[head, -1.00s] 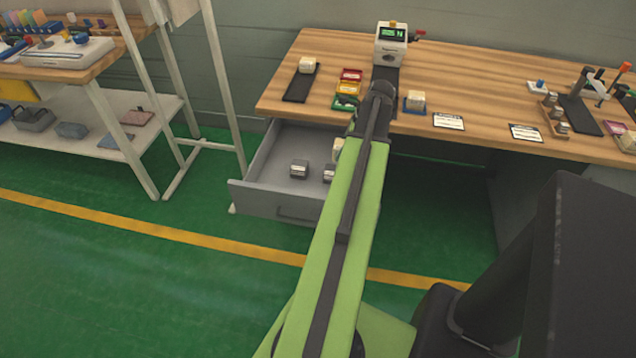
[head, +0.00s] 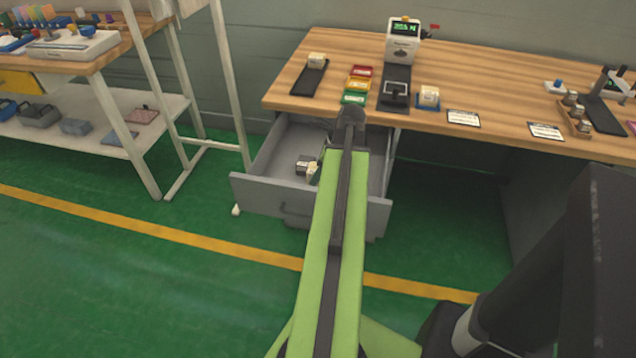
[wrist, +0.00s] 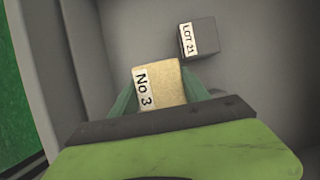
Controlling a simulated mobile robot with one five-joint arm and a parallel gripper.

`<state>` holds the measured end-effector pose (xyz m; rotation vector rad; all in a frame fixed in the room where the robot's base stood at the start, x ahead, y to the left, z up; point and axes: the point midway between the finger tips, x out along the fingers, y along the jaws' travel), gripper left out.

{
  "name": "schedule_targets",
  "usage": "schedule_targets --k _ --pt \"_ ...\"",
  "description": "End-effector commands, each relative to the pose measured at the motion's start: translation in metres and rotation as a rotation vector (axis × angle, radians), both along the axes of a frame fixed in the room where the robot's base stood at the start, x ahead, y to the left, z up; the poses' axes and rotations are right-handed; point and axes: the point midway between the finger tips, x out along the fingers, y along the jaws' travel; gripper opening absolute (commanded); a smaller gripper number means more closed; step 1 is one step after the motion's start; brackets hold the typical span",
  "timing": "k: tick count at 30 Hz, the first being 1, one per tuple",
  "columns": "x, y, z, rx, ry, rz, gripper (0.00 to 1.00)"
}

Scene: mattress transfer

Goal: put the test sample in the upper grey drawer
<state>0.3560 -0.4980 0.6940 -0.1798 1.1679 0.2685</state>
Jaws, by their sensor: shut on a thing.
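My gripper (wrist: 158,92) is shut on a cream block (wrist: 158,80) labelled "No 3", with a pale green finger on each side. The block also shows as a small pale patch in the head view (head: 312,172), beside my green arm. The grey drawer (head: 268,197) under the left end of the bench is pulled open, and the held block is over or within it. I cannot tell whether the block touches the drawer floor. A grey block (wrist: 201,38) labelled "LOT 21" lies in the drawer just beyond the held block. My arm hides the drawer's middle.
The wooden bench (head: 440,70) carries a device with a green display (head: 403,40), red, yellow and green trays, and a cream block on a blue tray (head: 428,98). A white-framed shelf (head: 150,120) stands at the left. The green floor before the drawer is clear.

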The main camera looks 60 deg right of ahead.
Motion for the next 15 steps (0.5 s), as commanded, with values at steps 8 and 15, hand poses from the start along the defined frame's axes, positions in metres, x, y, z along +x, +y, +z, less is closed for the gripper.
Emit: schedule_targets --k 8,15 --pt "0.0 0.0 -0.043 0.0 0.0 0.0 0.08" --pt "0.0 0.0 -0.039 0.001 0.0 0.001 0.08"
